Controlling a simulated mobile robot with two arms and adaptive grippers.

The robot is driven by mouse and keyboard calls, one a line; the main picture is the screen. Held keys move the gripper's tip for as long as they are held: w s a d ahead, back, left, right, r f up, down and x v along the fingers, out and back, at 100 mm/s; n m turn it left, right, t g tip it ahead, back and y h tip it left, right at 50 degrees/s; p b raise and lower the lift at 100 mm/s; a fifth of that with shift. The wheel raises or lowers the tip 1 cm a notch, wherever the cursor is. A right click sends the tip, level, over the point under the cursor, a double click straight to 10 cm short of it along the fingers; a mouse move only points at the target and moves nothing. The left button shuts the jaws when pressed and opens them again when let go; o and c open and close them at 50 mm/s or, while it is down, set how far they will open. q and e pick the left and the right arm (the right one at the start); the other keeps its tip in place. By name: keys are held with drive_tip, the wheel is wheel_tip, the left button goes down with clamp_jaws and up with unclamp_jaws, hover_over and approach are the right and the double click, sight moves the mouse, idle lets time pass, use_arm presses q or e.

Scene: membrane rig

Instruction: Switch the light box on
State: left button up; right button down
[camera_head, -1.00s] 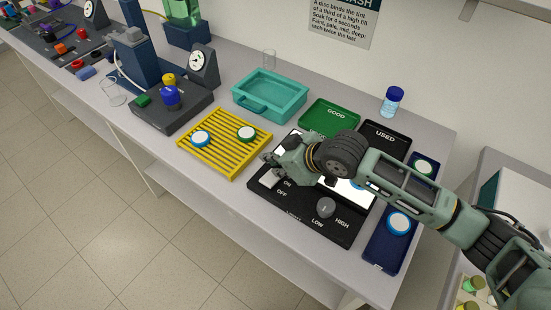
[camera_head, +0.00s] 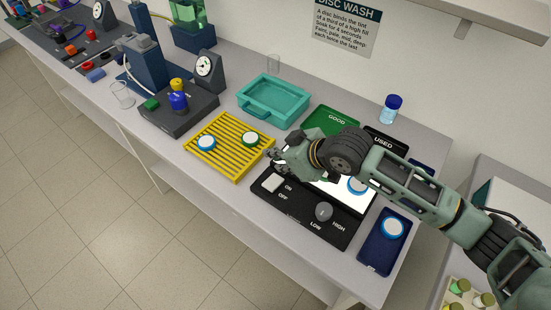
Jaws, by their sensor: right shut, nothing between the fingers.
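The light box (camera_head: 298,219) is a black panel on the bench with a bright white top plate (camera_head: 334,190). Its pale rocker switch (camera_head: 271,183) sits at the left end beside the ON and OFF labels. A grey knob (camera_head: 323,212) stands by LOW and HIGH. My left gripper is not in view.
A yellow slatted rack (camera_head: 230,149) with two discs lies left of the gripper. A teal basin (camera_head: 272,99), green GOOD tray (camera_head: 331,118) and black USED tray (camera_head: 386,141) stand behind. A blue tray (camera_head: 376,256) with a disc is at the right.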

use_arm(q)
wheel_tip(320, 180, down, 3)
drive_tip(key=shift+b, duration=1)
use_arm(e)
drive_tip(key=w+d+v, duration=0.1)
drive_tip(key=v, duration=0.7)
drive_tip(key=shift+d+r, duration=0.15)
drive_tip(key=shift+d, duration=0.25)
drive_tip(key=shift+s, duration=0.1)
